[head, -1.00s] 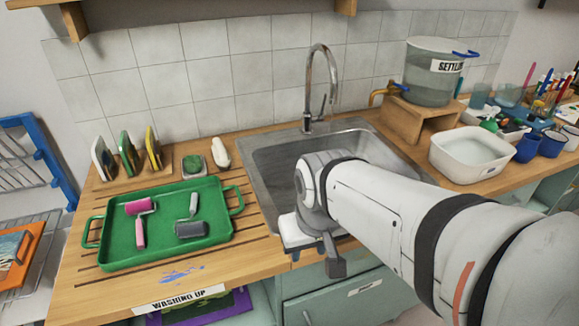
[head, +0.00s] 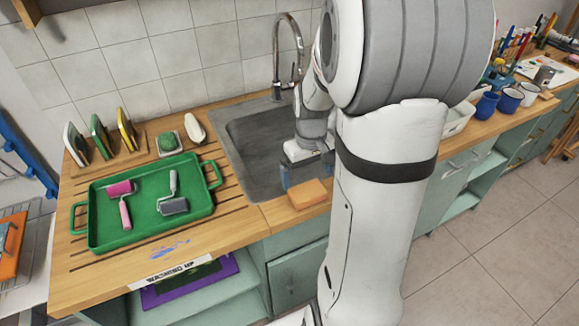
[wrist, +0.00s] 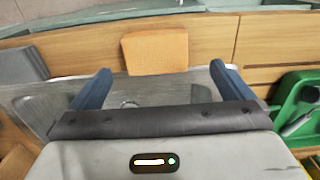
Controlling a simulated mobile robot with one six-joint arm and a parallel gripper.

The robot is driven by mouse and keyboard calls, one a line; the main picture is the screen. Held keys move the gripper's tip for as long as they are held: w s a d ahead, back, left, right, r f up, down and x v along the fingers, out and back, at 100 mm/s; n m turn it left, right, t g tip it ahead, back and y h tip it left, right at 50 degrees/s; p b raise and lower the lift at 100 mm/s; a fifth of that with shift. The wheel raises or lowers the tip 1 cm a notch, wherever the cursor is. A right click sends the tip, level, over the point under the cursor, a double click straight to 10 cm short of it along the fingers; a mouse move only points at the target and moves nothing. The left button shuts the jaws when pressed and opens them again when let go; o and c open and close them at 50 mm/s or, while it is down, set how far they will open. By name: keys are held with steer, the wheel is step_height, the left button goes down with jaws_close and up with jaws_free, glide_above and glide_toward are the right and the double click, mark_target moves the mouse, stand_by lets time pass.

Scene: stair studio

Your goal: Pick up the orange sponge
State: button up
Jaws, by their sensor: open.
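The orange sponge (head: 307,193) lies on the wooden counter at the front edge of the sink, to the left of my upright arm link. In the wrist view the sponge (wrist: 155,52) shows as an orange block beyond the fingertips, between them from side to side. My gripper (head: 305,172) is above the sink's front part, just behind the sponge. In the wrist view my gripper (wrist: 161,78) has its two blue fingers spread wide, with nothing between them. The sponge is apart from the fingers. My arm hides the sink's right side in the head view.
A metal sink (head: 250,150) with a tall tap (head: 277,55) is under and behind my gripper. A green tray (head: 150,222) with two paint rollers stands left of the sink. Blue mugs (head: 487,106) and a white tub (head: 458,118) stand right of my arm.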

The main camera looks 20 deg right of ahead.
mark_target(308, 190)
steer(key=shift+w+d+f, duration=0.1)
steer(key=shift+d+f, duration=0.15)
steer(key=shift+f, duration=0.1)
steer(key=f, duration=0.5)
steer(key=f+p, duration=0.1)
steer(key=f, duration=0.1)
steer(key=shift+w+d+f, duration=0.1)
steer(key=shift+w+f, duration=0.15)
steer(key=c, duration=0.8)
